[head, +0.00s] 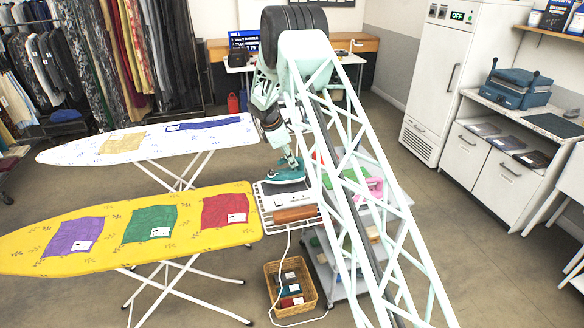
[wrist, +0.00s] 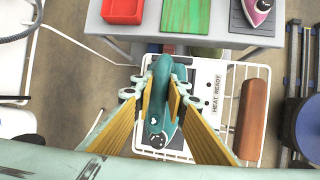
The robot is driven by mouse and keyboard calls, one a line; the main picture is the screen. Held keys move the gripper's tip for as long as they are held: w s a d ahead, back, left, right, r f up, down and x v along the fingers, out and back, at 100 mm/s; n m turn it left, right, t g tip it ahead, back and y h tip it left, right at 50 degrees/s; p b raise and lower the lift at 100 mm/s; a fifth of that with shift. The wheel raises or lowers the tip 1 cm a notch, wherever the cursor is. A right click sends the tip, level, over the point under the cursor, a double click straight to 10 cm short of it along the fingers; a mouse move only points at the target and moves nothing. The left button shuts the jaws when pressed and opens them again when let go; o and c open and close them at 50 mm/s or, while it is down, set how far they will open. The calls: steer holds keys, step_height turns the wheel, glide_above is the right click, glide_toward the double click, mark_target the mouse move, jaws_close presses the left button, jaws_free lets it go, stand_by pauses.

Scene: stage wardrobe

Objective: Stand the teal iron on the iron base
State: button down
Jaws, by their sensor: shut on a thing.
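The teal iron (head: 284,174) is at the iron base in the head view, its toe pointing left. In the wrist view the teal iron (wrist: 158,118) lies between the pads of my gripper (wrist: 163,92). My gripper (head: 293,158) is shut on its upper part from above. The iron base (head: 269,215) is a white wire rack at the end of the yellow board. The wrist view shows the base (wrist: 212,72) under the iron, with a dark pad partly hidden by it. I cannot tell whether the iron touches the base.
A brown roll (head: 295,214) lies on the rack beside the iron. A grey trolley (head: 345,225) with a pink iron (head: 372,188) stands to the right. The yellow board (head: 110,245) carries coloured cloths. A basket (head: 300,300) stands on the floor below. A white board (head: 90,150) is behind.

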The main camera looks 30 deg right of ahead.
mark_target(292, 171)
steer(key=shift+f, duration=1.6)
steer(key=shift+f, duration=0.15)
steer(key=c, duration=2.6)
jaws_free()
steer(key=shift+o, duration=0.2)
steer(key=v, duration=1.2)
steer(key=shift+s+r, duration=0.1)
steer(key=shift+r, duration=0.1)
